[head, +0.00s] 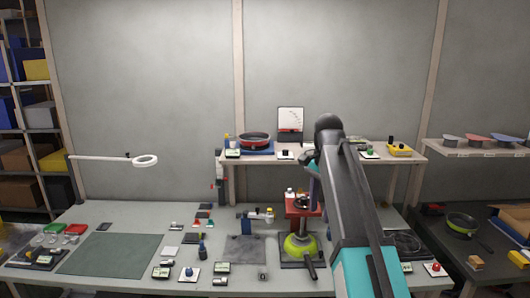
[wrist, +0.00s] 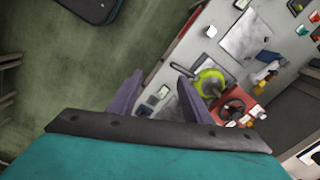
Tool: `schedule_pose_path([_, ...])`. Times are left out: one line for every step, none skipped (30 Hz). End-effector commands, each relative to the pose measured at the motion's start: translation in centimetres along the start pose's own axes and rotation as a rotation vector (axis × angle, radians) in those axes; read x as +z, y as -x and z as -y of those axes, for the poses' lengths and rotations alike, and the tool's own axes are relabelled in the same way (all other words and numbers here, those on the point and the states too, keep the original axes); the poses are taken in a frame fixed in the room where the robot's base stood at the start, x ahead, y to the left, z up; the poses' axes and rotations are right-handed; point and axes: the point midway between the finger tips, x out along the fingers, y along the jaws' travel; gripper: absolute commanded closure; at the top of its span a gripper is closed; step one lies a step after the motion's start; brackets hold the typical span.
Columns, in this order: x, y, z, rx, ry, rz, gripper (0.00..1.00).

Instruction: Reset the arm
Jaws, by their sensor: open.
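My gripper (wrist: 160,82) shows in the wrist view with its two purple-grey fingers spread apart and nothing between them. It hangs above the bench's front edge, with floor under its left side. In the head view my arm rises from the lower right to a dark joint at the middle, then bends down behind it; the arm hides the gripper's fingertips there. A green pan (head: 298,247) sits on a dark plate on the bench, under a red press-like fixture (head: 303,205). In the wrist view the green pan (wrist: 211,80) lies beyond the right finger, apart from it.
The grey workbench (head: 215,232) carries a green mat (head: 110,254) and several small devices. A raised shelf (head: 262,161) behind holds a red-rimmed pan (head: 255,140). A darker table with another pan (head: 462,223) stands right.

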Motion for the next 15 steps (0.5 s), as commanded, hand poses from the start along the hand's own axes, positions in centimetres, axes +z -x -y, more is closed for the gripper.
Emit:
schedule_pose_path([0.0, -0.6, 0.1, 0.006, 0.000, 0.003, 0.55])
schedule_pose_path([0.0, -0.9, 0.1, 0.009, 0.001, 0.005, 0.55])
schedule_pose_path([0.0, -1.3, 0.1, 0.014, 0.001, 0.007, 0.55])
schedule_pose_path([0.0, -1.6, 0.1, 0.018, 0.001, 0.009, 0.55])
schedule_pose_path([0.0, -2.0, 0.2, 0.022, 0.001, 0.011, 0.55])
schedule_pose_path([0.0, -2.4, 0.2, 0.027, 0.001, 0.013, 0.55])
schedule_pose_path([0.0, -2.8, 0.2, 0.031, 0.001, 0.016, 0.55])
schedule_pose_path([0.0, -3.1, 0.2, 0.035, 0.001, 0.018, 0.55])
schedule_pose_path([0.0, -3.7, 0.2, 0.041, 0.001, 0.021, 0.55])
schedule_pose_path([-0.1, -4.1, 0.3, 0.047, 0.001, 0.024, 0.55])
schedule_pose_path([-0.1, -4.6, 0.3, 0.052, 0.001, 0.027, 0.55])
schedule_pose_path([-0.1, -5.2, 0.3, 0.059, 0.001, 0.030, 0.55])
schedule_pose_path([-0.1, -5.8, 0.3, 0.066, 0.001, 0.033, 0.55])
schedule_pose_path([-0.1, -6.3, 0.3, 0.072, 0.001, 0.036, 0.55])
schedule_pose_path([-0.1, -7.1, 0.2, 0.082, 0.001, 0.041, 0.55])
